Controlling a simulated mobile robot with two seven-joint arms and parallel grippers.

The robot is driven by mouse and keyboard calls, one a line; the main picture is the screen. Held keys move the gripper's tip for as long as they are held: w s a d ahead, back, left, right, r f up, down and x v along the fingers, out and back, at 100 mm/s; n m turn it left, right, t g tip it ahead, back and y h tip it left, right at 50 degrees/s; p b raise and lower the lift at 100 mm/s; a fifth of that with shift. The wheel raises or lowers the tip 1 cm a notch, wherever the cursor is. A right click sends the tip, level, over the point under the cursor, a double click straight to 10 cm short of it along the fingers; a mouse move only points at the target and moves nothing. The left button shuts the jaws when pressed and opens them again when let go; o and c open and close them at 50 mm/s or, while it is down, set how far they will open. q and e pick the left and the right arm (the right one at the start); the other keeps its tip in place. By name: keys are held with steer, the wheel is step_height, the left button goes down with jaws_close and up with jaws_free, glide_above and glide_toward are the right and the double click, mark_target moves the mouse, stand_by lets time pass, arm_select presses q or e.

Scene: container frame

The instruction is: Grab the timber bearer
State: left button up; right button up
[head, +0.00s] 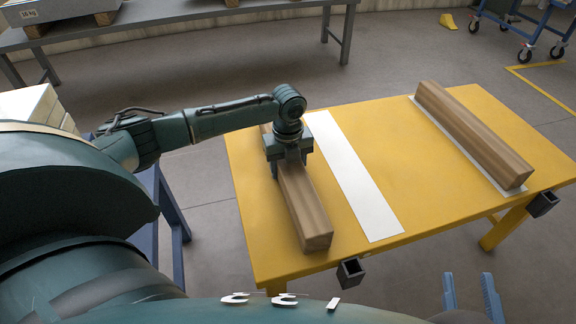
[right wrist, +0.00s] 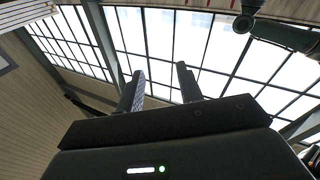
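A long brown timber bearer (head: 303,204) lies lengthwise along the left part of the yellow table (head: 405,150). A second timber (head: 470,132) lies on a white strip along the right side. My left gripper (head: 289,160) points down over the left timber, about midway along it, with a finger on each side. I cannot tell whether the fingers press on the wood or stand slightly apart. My right gripper (head: 469,287) is at the bottom right of the head view, in front of the table, fingers apart. The right wrist view shows it (right wrist: 158,85) open and empty, against windows.
A bare white strip (head: 352,176) lies just right of the left timber. Dark square brackets (head: 350,272) stick out from the table's front edge. A grey bench (head: 180,12) stands behind, and a blue wheeled cart (head: 530,25) at the back right.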

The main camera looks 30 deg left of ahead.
arm_select(q)
jaws_close()
steer(key=shift+r, duration=0.1)
